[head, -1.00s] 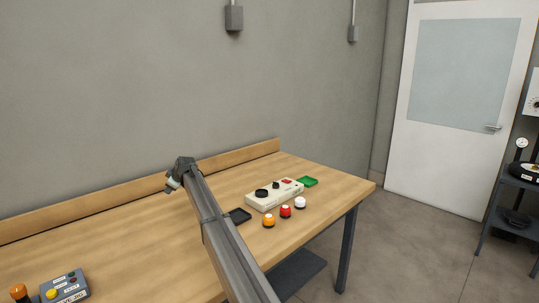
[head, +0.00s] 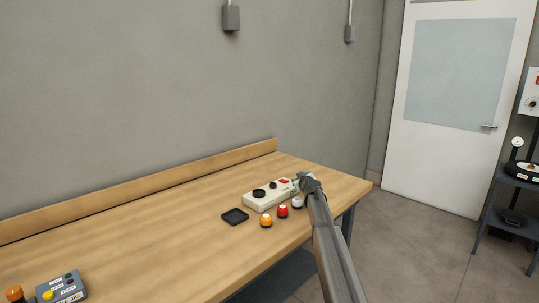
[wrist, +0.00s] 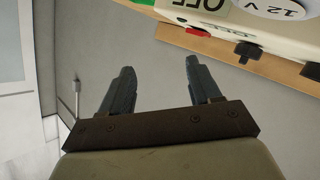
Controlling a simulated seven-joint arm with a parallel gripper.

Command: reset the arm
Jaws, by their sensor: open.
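My gripper (head: 303,183) is at the right end of the beige control box (head: 265,195) on the wooden table, in the head view. The fingers are hard to make out there. In the wrist view my gripper (wrist: 158,68) has its two dark fingers apart with nothing between them. The box (wrist: 265,27) shows at the upper right of that view, with OFF and 12 V labels, apart from the fingers. My arm reaches up from the lower right of the head view and hides the area just right of the box.
An orange button (head: 266,221), a red button (head: 283,211) and a white button (head: 297,202) stand in front of the box, close to my arm. A black tray (head: 235,216) lies left of them. A grey box (head: 62,288) sits at lower left. The table's middle is clear.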

